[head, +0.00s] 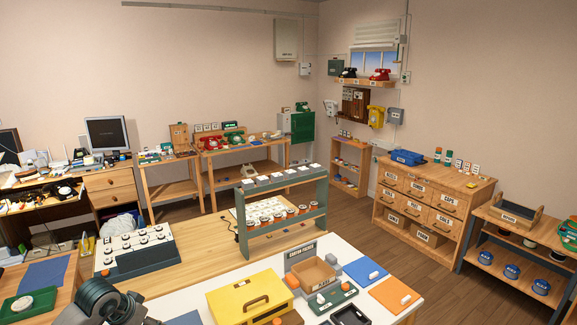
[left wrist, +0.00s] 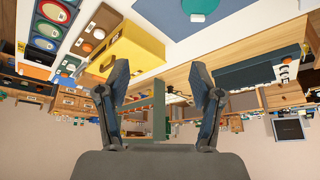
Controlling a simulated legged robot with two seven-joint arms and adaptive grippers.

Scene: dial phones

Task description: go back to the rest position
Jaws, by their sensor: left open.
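My left gripper (left wrist: 160,82) shows in the left wrist view with its two dark fingers spread wide apart and nothing held between them. That view looks across the room upside down. In the head view a dark grey part of my left arm (head: 97,299) comes in at the bottom left, over the near edge of the bench; the fingertips are not clear there. The yellow box (head: 250,299) with a handle stands on the white bench to the right of my arm. It also shows in the left wrist view (left wrist: 135,48), beyond the left finger. My right gripper is not in view.
A dark sloped rack (head: 140,256) with round pieces stands behind my left arm. A green shelf frame (head: 283,212) stands on the bench's middle. A cardboard-coloured bin (head: 311,274), blue and orange mats (head: 394,295) are at the right. Bare wood lies between rack and frame.

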